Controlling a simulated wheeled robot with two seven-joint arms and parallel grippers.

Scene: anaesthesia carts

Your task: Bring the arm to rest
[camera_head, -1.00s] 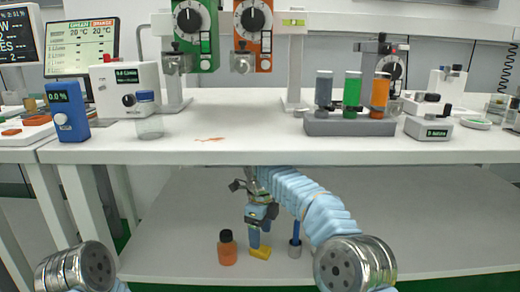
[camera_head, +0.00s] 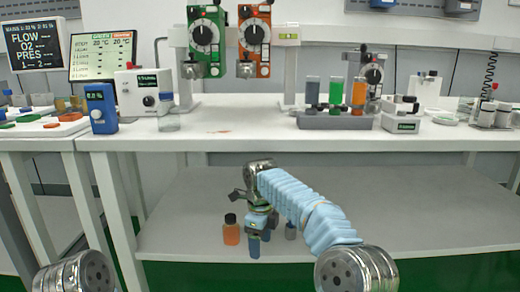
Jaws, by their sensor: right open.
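My right arm, wrapped in a pale blue sleeve, reaches forward below the front edge of the white bench. My right gripper (camera_head: 260,222) points down over the lower shelf and is open, with nothing seen held. An orange bottle with a black cap (camera_head: 231,230) stands on the lower shelf just left of it. A small grey cylinder (camera_head: 290,231) is close on its right, partly behind the arm. My left gripper is out of the picture; only a metal joint of my left arm shows at lower left.
The white bench (camera_head: 300,142) overhangs the lower shelf (camera_head: 430,215). On it are a rack of coloured vials (camera_head: 335,122), a blue meter (camera_head: 101,108) and a white device (camera_head: 142,92). Green and orange vaporizers hang above. The lower shelf's right side is clear.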

